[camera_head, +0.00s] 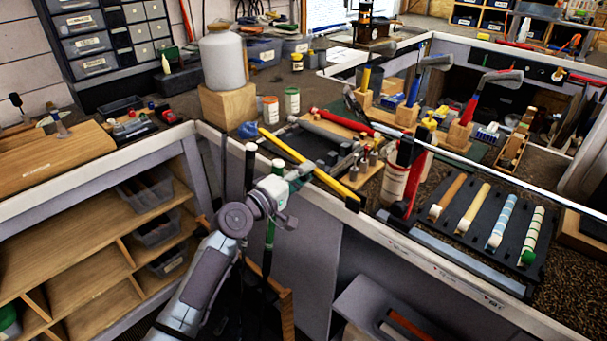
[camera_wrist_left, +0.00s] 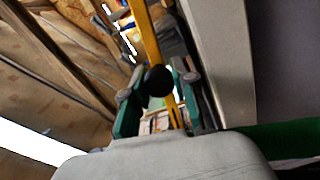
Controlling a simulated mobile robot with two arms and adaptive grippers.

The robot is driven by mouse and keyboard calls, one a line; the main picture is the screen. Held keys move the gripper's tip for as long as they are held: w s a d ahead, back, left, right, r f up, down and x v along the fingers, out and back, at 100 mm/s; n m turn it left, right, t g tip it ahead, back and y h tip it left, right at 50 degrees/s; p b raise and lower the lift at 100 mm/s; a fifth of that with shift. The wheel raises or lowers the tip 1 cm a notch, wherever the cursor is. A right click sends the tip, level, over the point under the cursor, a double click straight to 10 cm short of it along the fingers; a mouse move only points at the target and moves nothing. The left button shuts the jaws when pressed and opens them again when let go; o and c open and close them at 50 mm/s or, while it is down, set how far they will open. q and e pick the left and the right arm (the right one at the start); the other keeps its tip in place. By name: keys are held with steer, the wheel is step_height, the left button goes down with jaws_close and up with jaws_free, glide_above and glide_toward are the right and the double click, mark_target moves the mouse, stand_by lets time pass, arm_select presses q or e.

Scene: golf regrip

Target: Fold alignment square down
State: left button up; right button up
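A long yellow bar (camera_head: 305,165) with a black end lies slanting across the near edge of the bench in the head view; I take it to be the alignment square. My left gripper (camera_head: 298,175) is close to the middle of this bar on its near side. In the left wrist view, the left gripper's teal-padded fingers (camera_wrist_left: 158,105) are apart. The yellow bar (camera_wrist_left: 147,35) and a round black knob (camera_wrist_left: 158,80) show in the gap between them. I see no clear contact. My right gripper is not in view.
A black rack (camera_head: 470,240) with several grips lies on the bench at right. Several golf clubs stand in wooden blocks (camera_head: 460,135) behind. A wooden shelf unit (camera_head: 80,265) is at left.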

arm_select(q)
steer(key=o, duration=0.5)
steer(key=v, duration=1.2)
